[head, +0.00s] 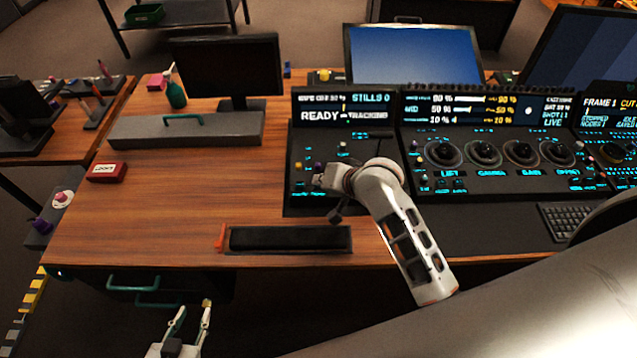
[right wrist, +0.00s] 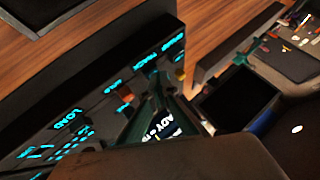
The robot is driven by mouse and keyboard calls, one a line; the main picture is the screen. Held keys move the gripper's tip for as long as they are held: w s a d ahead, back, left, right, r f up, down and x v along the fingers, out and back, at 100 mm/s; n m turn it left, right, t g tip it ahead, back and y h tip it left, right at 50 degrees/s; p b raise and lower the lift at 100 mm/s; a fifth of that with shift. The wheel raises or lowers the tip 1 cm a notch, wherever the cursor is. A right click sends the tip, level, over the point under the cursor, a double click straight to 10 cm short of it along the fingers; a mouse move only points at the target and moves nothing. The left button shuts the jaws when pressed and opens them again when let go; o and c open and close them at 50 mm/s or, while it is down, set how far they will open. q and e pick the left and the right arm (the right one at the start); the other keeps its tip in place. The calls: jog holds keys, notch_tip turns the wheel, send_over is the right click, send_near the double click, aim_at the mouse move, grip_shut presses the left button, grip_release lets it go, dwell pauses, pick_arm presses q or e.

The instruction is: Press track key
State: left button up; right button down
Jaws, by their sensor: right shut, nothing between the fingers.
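The dark control panel (head: 300,150) on the wooden desk has small lit keys and a display (head: 343,107) whose lower line starts with "READY". My right gripper (head: 322,180) is over the left section of this panel, and the pale wrist hides some keys. In the right wrist view its teal fingers (right wrist: 154,74) are shut and empty, close to the panel face. A lit label reading like TRACK (right wrist: 131,61) is beside the fingertips; whether they touch a key cannot be told. My left gripper (head: 193,308) is open and empty, low in front of the desk.
A black tray (head: 290,239) with an orange end lies at the desk's front edge. A red box (head: 107,172) and a dark monitor (head: 226,66) stand to the left. Trackballs (head: 483,154) and a keyboard (head: 567,218) are to the right. The desk's left middle is clear.

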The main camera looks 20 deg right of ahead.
jog(key=shift+r, duration=0.95)
jog(key=shift+r, duration=0.15)
jog(key=shift+r, duration=2.35)
